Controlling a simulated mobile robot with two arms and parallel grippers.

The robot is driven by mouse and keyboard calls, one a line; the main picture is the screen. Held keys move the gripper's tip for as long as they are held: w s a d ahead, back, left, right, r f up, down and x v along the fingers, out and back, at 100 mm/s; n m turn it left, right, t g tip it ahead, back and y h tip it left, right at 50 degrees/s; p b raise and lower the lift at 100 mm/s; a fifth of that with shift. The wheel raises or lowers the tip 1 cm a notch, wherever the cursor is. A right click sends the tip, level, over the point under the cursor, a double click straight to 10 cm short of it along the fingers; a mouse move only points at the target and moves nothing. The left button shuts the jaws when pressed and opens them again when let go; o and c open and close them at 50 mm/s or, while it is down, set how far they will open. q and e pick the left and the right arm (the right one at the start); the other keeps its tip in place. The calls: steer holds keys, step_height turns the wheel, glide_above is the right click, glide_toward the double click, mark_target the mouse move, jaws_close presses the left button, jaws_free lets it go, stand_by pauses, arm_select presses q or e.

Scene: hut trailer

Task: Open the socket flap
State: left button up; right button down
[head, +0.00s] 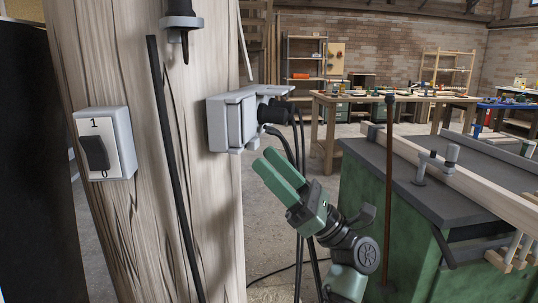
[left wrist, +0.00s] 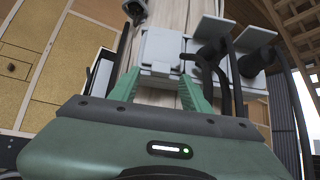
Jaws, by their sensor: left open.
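A grey socket box (head: 232,122) is fixed to the side of the wooden post in the head view. In the left wrist view its front flap (left wrist: 160,50) looks closed, a flat pale cover. Beside it, dark plugs (left wrist: 255,64) with cables sit under raised covers. My left gripper (head: 270,163) is green, open and empty, below and to the right of the box, with its fingers pointing up toward it. In the left wrist view the fingers (left wrist: 160,78) appear on either side of the flap's lower part; contact cannot be told. My right gripper is not in view.
A grey switch (head: 106,142) is on the post at left. Black cables (head: 301,150) hang from the plugs close to my gripper. A green workbench (head: 375,200) stands at right. A wooden table (head: 375,100) is further back, with open floor before it.

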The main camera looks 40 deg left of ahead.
arm_select(q)
steer(key=shift+x, duration=1)
jaws_close()
stand_by(0.7)
